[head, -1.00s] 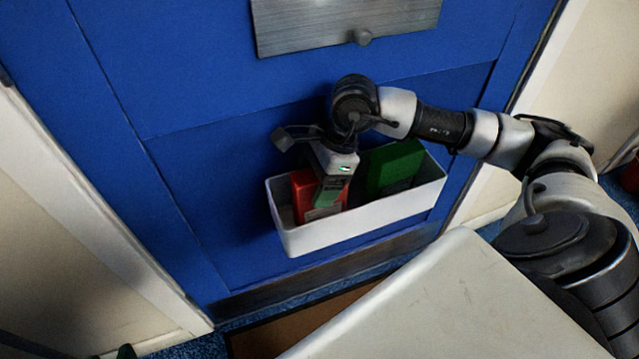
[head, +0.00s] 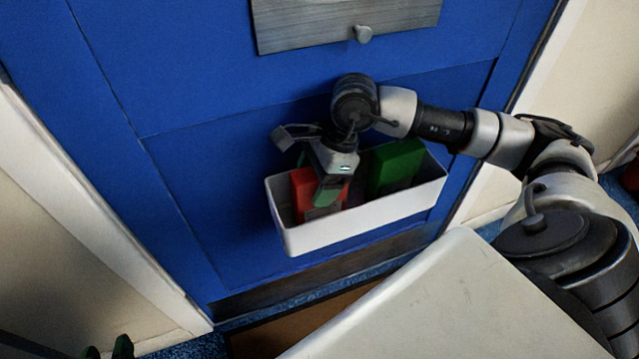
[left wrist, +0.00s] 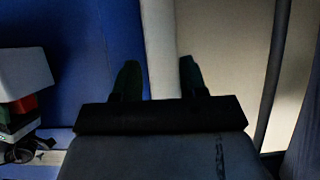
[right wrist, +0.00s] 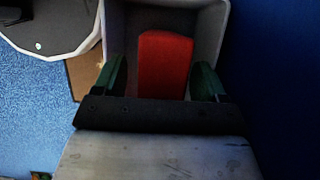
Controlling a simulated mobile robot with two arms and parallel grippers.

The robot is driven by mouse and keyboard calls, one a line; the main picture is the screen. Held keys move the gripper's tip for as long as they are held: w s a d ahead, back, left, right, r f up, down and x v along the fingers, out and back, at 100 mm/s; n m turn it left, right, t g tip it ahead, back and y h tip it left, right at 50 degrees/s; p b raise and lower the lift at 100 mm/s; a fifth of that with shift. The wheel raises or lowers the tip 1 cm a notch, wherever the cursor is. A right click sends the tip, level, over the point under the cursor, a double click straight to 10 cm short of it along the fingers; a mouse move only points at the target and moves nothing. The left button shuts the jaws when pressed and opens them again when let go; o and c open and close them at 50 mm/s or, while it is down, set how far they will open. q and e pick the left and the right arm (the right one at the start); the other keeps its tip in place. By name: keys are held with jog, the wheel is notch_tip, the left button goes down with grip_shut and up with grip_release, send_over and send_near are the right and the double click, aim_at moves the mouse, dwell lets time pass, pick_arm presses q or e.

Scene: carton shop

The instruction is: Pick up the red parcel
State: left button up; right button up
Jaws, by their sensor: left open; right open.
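The red parcel (head: 307,187) stands in the left part of a white bin (head: 345,226) on the blue door. My right gripper (head: 316,175) is over it, open, with green fingertips. In the right wrist view the red parcel (right wrist: 165,66) shows between the open fingers (right wrist: 161,78), with a gap on each side. My arm hides part of the parcel in the head view. My left gripper (head: 108,351) is open and empty, its fingertips just showing at the bottom left. In the left wrist view its fingers (left wrist: 160,79) are apart before a pale frame and wall.
A green parcel (head: 396,167) stands in the right part of the bin. A metal plate with a knob (head: 362,34) is on the door above. A pale flat surface (head: 450,300) fills the lower right. A brown mat (head: 270,341) lies below the door.

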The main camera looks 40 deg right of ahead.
jog(key=shift+f, duration=0.15)
dwell(0.8)
grip_shut()
dwell(0.5)
